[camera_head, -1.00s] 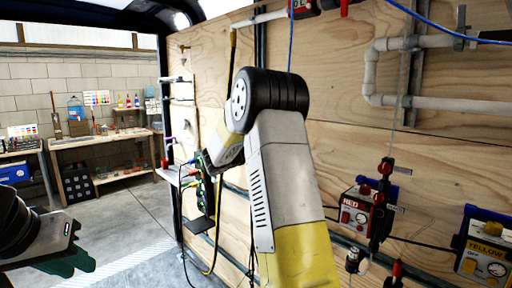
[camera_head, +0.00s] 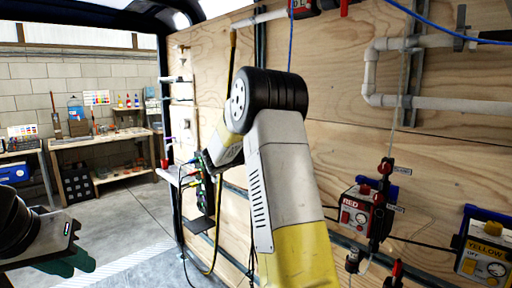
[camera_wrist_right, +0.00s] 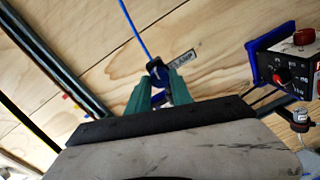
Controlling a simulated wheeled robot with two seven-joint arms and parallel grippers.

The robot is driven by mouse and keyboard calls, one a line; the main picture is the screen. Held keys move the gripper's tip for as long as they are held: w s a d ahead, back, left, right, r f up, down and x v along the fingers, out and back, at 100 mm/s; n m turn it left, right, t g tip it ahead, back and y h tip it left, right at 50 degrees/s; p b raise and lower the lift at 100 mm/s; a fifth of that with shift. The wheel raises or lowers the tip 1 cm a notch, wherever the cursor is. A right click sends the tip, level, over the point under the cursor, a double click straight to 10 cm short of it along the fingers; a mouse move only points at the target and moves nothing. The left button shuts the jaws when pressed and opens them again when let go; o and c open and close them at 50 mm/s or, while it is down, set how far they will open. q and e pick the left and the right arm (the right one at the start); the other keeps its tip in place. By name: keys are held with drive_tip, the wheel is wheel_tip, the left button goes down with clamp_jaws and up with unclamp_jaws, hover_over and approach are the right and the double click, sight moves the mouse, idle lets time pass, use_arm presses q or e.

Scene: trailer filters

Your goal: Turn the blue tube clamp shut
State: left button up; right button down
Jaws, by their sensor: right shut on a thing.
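In the right wrist view, the blue tube clamp (camera_wrist_right: 157,72) with a dark top sits against the plywood wall, a blue tube (camera_wrist_right: 133,22) running into it from above. My right gripper (camera_wrist_right: 160,90) has its two green fingers on either side of the clamp and is shut on it. The fingers and palm hide the clamp's lower part, so how far it is turned cannot be told.
A red-labelled control box (camera_head: 356,212) and a yellow one (camera_head: 484,256) hang on the wall at right. Grey pipes (camera_head: 440,104) run above them. A power strip (camera_head: 205,190) with cables hangs beyond my right arm. A workbench (camera_head: 110,178) stands far left, with open floor before it.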

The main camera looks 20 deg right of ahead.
drive_tip(key=m, duration=0.8)
drive_tip(key=shift+r+m+y, duration=0.1)
drive_tip(key=shift+m+y, duration=0.2)
drive_tip(key=m, duration=0.4)
drive_tip(key=shift+r, duration=0.1)
drive_tip(key=shift+m, duration=1.9)
drive_tip(key=shift+t, duration=0.3)
drive_tip(key=c, duration=1.1)
unclamp_jaws()
drive_tip(key=shift+c, duration=0.2)
drive_tip(key=shift+a, duration=0.1)
